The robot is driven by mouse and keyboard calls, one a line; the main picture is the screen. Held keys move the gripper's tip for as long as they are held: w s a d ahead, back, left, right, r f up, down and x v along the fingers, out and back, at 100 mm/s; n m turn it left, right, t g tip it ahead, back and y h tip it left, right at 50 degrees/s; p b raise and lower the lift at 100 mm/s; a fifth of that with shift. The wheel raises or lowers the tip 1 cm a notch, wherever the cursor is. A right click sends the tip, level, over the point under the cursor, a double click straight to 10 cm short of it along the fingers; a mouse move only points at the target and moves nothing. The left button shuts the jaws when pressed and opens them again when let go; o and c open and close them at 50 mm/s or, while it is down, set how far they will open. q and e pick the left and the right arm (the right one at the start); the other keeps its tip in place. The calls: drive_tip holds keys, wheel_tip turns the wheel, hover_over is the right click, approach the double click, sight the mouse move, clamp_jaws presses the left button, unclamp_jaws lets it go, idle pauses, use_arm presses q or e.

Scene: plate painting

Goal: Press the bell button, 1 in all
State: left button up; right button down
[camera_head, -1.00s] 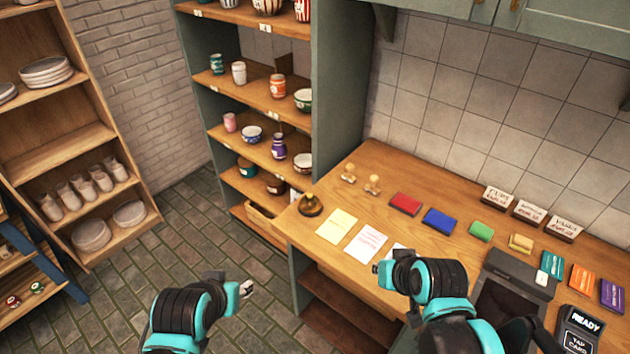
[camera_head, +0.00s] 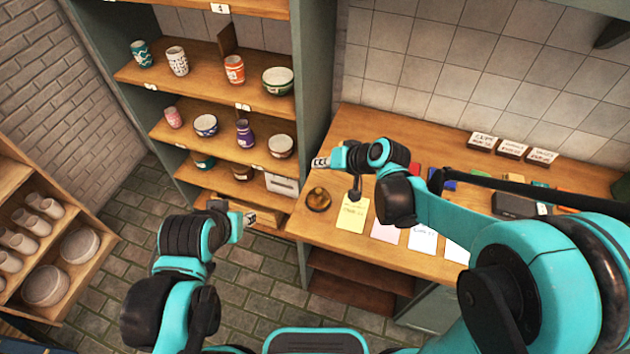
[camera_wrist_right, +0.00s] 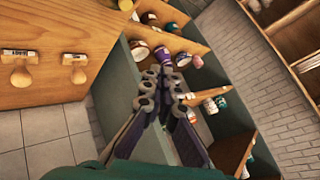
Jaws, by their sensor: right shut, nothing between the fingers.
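The bell (camera_head: 318,198) is a small dark brass dome on a base, at the left end of the wooden counter (camera_head: 350,125). My right gripper (camera_head: 320,162) is shut and empty, held above and behind the bell in the head view, apart from it.
Yellow and white paper sheets (camera_head: 352,214) lie right of the bell. Two wooden stamps (camera_wrist_right: 20,72) stand on the counter in the wrist view. Shelves with cups and bowls (camera_head: 205,125) stand left of the counter. My right arm covers much of the counter.

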sight(321, 192)
drive_tip(key=shift+s+d, duration=0.15)
drive_tip(key=shift+d, duration=0.05)
wheel_tip(321, 192, down, 9)
drive_tip(key=b, duration=0.7)
drive_tip(key=shift+r, duration=0.1)
drive_tip(key=shift+b, duration=0.3)
idle(1.0)
drive_tip(key=shift+f, duration=0.4)
drive_tip(key=shift+f+b, duration=0.45)
drive_tip(key=shift+b, duration=0.25)
drive_tip(key=shift+r, duration=0.1)
idle(0.4)
drive_tip(key=shift+r+p, duration=0.7)
drive_tip(key=shift+r, duration=0.1)
